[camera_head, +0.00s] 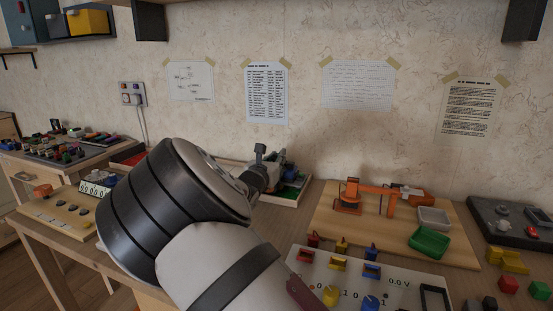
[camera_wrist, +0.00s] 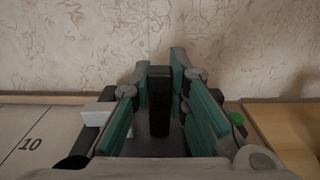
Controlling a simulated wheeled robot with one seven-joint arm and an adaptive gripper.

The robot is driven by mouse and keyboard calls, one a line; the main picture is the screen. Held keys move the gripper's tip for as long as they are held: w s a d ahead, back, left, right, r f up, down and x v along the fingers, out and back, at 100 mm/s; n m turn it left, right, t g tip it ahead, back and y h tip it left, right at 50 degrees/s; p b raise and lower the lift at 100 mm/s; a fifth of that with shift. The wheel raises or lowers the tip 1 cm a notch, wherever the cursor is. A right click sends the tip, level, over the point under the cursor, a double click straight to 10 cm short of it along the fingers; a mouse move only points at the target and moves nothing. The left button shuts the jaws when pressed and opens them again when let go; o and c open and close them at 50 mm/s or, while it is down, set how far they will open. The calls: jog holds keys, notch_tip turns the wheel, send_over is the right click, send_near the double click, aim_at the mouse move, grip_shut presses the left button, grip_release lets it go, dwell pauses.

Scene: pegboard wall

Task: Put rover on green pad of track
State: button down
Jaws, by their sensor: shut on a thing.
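My gripper (camera_wrist: 160,82) has green-faced fingers on both sides of an upright black post and is shut on it. This post appears to be part of the rover (camera_wrist: 160,105); the rest of the rover is mostly hidden below it. In the head view my gripper (camera_head: 268,160) is at the back of the table, partly hidden by my arm. The track (camera_head: 290,201) is a pale-edged board there, with a green area (camera_head: 295,189) below the gripper. The wrist view shows the track's pale surface with a "10" mark (camera_wrist: 30,144). Whether the rover touches the track cannot be told.
A wooden board with an orange crane (camera_head: 365,190), a grey tray (camera_head: 433,217) and a green tray (camera_head: 429,242) stands to the right. A white switch panel (camera_head: 320,268) is in front. The wall with taped papers (camera_head: 267,93) is close behind.

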jog(key=c, duration=1.6)
grip_release()
jog(key=shift+o, duration=0.2)
jog(key=shift+r, duration=0.2)
jog(key=p+v, duration=0.3)
jog(key=v, duration=0.9)
